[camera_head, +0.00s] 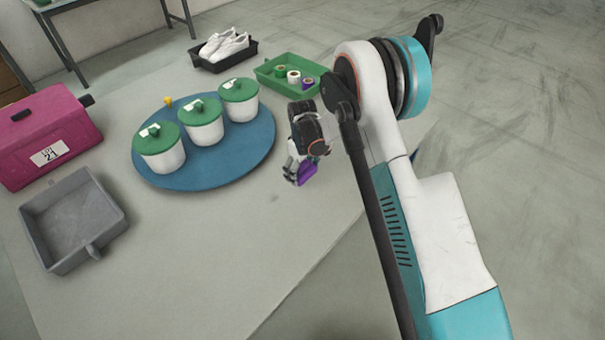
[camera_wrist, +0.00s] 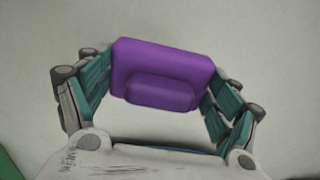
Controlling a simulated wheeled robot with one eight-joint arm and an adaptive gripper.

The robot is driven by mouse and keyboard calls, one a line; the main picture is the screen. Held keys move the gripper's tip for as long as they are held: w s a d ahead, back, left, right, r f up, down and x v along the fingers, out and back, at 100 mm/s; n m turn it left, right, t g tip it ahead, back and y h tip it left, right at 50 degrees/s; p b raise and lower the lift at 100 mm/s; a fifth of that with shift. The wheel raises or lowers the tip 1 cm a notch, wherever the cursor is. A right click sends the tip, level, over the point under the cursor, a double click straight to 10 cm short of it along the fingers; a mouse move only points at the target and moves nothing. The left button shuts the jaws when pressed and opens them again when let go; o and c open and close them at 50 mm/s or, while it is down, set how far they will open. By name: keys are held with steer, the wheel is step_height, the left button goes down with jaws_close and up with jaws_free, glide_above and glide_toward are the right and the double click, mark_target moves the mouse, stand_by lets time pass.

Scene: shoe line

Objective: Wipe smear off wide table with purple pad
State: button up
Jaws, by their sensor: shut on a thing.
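The purple pad (camera_head: 307,173) is held in my gripper (camera_head: 298,172) over the right part of the wide pale table (camera_head: 225,245). In the wrist view the pad (camera_wrist: 165,62) is a rounded purple block with a raised grip, and the fingers of my gripper (camera_wrist: 162,92) close on it from both sides. Plain pale surface shows around the pad there. I cannot tell whether the pad touches the table.
A round blue mat (camera_head: 260,150) left of my gripper bears three white pots (camera_head: 205,133) with green lids. A green tray (camera_head: 265,77) with tape rolls and a black tray (camera_head: 210,65) with white shoes stand behind. A pink box (camera_head: 40,130) and grey bin (camera_head: 115,222) stand left. The front is clear.

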mark_target(301, 164)
steer(key=shift+r+p, duration=0.6)
steer(key=shift+r, duration=1.15)
steer(key=shift+s+a, duration=0.1)
steer(key=shift+a, duration=0.05)
